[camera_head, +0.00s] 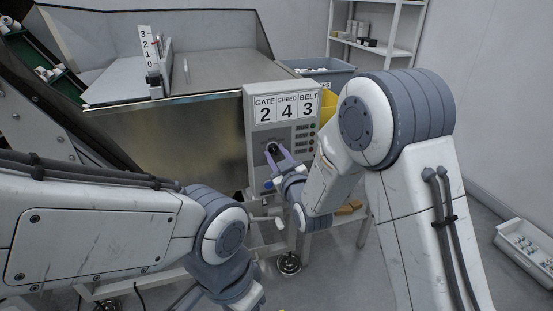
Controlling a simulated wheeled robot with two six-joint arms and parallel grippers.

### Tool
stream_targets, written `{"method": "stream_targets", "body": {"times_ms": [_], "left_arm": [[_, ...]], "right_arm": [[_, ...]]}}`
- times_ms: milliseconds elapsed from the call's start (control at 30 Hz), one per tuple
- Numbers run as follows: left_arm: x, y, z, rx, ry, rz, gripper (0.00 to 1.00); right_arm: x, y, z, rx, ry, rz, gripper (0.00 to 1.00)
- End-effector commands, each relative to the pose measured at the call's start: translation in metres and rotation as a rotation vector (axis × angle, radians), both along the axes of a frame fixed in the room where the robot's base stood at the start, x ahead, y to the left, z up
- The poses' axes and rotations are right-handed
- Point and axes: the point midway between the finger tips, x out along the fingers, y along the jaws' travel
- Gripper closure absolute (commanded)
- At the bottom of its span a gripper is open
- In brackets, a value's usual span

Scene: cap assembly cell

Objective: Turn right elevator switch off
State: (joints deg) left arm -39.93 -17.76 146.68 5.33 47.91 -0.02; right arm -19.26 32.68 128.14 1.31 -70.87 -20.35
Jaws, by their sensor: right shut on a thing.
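A grey control box (255,135) stands in the middle, with a display plate (285,107) reading GATE 2, SPEED 4, BELT 3. A dark round switch (272,147) is on the lower left of its front face. My right gripper (275,151) has its purple fingers closed around this switch, partly covering it. The switch's setting is too small to tell. Small buttons (312,139) run down the right side of the box. My left arm comes in from the left and bends down in front of the machine; its fingers do not show.
A large metal hopper (180,130) with a numbered scale (149,50) stands behind and left of the box. A grey bin (327,76) and a shelf rack (375,50) are behind it. A white tray (527,250) of small parts lies at right. Open floor shows there.

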Motion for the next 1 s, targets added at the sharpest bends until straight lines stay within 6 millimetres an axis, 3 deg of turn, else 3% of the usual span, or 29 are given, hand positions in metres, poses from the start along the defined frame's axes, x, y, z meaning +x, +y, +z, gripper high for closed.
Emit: {"method": "stream_targets", "body": {"times_ms": [500, 1000], "left_arm": [[0.0, 0.0, -0.02, 0.0, 0.0, 0.0, 0.5], [0.0, 0.0, -0.023, 0.0, 0.0, 0.0, 0.5]], "right_arm": [[-0.001, -0.002, -0.002, -0.349, -0.111, -0.001, 1.0], [-0.001, -0.002, -0.001, -0.433, -0.136, -0.001, 1.0]]}}
